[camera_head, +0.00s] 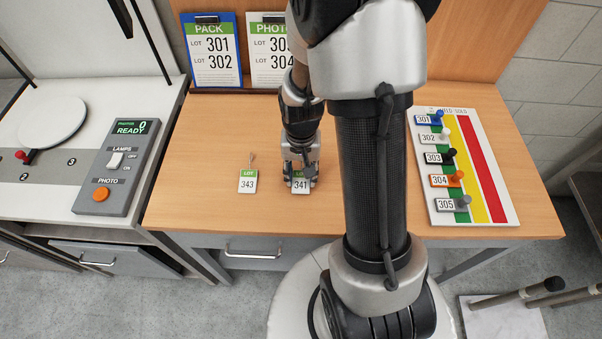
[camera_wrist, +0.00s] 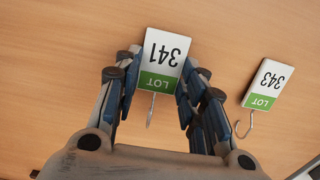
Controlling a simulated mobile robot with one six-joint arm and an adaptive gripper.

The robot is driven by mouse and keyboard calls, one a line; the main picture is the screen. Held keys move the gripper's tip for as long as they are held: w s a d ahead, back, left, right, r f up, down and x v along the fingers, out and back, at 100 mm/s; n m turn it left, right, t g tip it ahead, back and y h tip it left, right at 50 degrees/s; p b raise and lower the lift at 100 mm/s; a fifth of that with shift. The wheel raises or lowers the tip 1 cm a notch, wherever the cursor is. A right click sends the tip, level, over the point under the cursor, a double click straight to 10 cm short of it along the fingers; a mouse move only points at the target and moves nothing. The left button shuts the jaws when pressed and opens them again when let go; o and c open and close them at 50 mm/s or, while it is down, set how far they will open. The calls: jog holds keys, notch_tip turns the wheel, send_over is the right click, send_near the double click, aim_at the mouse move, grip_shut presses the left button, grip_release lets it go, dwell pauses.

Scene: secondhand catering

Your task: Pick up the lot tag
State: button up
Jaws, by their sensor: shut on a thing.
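A white lot tag with a green band, numbered 341 (camera_head: 300,186), is at my gripper near the front of the wooden table. In the wrist view this tag 341 (camera_wrist: 166,55) sits between the two fingers of my gripper (camera_wrist: 158,78), which are shut on its sides. Its metal hook (camera_wrist: 151,110) points back toward the palm. I cannot tell whether the tag still touches the table. A second lot tag, 343 (camera_head: 248,182), lies to the left in the head view; it also shows at the right of the wrist view (camera_wrist: 268,84), apart from my gripper.
A board with coloured stripes and tags 301 to 305 (camera_head: 480,205) lies on the table's right. Two clipboards (camera_head: 213,65) stand at the back. A grey control box (camera_head: 118,165) is on the white counter at left. The table (camera_head: 190,200) left of tag 343 is bare.

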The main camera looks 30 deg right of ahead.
aim_at(301, 177)
notch_tip(301, 177, up, 18)
jog(key=r+p, duration=0.1)
jog(key=p, duration=0.5)
jog(key=w+a+f+n+b, duration=0.3)
jog(key=w+a+f+n, duration=0.3)
jog(key=a+f, duration=0.4)
jog(key=shift+w+a+f+n, duration=0.25)
jog(key=shift+w+n, duration=0.05)
jog(key=shift+n, duration=0.1)
jog(key=shift+d, duration=0.1)
